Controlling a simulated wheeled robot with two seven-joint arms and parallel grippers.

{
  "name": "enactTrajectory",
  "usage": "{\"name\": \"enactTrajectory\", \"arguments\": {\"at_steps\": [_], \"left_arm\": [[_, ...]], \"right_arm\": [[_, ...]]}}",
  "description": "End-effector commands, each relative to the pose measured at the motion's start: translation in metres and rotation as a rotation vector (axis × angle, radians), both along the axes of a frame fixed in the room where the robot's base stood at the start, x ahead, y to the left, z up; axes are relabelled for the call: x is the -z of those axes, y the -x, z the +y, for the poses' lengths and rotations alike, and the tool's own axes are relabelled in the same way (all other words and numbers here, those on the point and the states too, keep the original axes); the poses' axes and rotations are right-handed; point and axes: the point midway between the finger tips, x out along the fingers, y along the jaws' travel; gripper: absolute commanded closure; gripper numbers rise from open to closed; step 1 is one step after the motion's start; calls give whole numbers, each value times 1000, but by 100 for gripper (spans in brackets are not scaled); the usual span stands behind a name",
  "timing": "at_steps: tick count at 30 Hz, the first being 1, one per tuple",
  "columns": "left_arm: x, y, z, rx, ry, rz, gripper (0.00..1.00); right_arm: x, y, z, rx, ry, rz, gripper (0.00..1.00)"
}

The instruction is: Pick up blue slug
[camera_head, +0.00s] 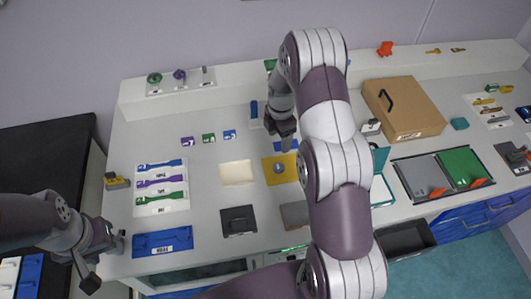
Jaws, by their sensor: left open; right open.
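A small round blue piece, which looks like the blue slug (278,168), lies on a yellow square sheet (270,177) in the middle of the table. My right gripper (286,146) points down just above and behind the slug, apart from it as far as I can tell. Its jaws are open and look empty, though they are small in this view. My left gripper (105,263) is open and empty at the table's front left edge, far from the slug.
A cream sheet (236,173) and a dark square block (239,221) lie left of the slug. A blue tray (162,242) is at front left. A cardboard box (404,108) stands at back right. My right arm hides the area right of the slug.

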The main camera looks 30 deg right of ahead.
Motion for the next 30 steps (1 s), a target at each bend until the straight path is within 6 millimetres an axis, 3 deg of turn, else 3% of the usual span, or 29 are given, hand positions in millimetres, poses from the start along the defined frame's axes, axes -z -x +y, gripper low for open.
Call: {"name": "enactTrajectory", "arguments": {"at_steps": [6, 15, 20, 24, 30], "left_arm": [[-4, 1, 0, 0, 0, 0, 57], [-24, 0, 0, 0, 0, 0, 57], [-36, 0, 0, 0, 0, 0, 57], [-50, -1, 0, 0, 0, 0, 57], [-52, -1, 0, 0, 0, 0, 57]], "right_arm": [[5, 2, 1, -139, -5, 9, 31], [66, 3, 1, -143, -5, 9, 31], [82, 2, 2, -142, -5, 8, 31], [106, 1, 3, -141, -5, 8, 31], [127, 1, 3, -141, -4, 6, 31]]}}
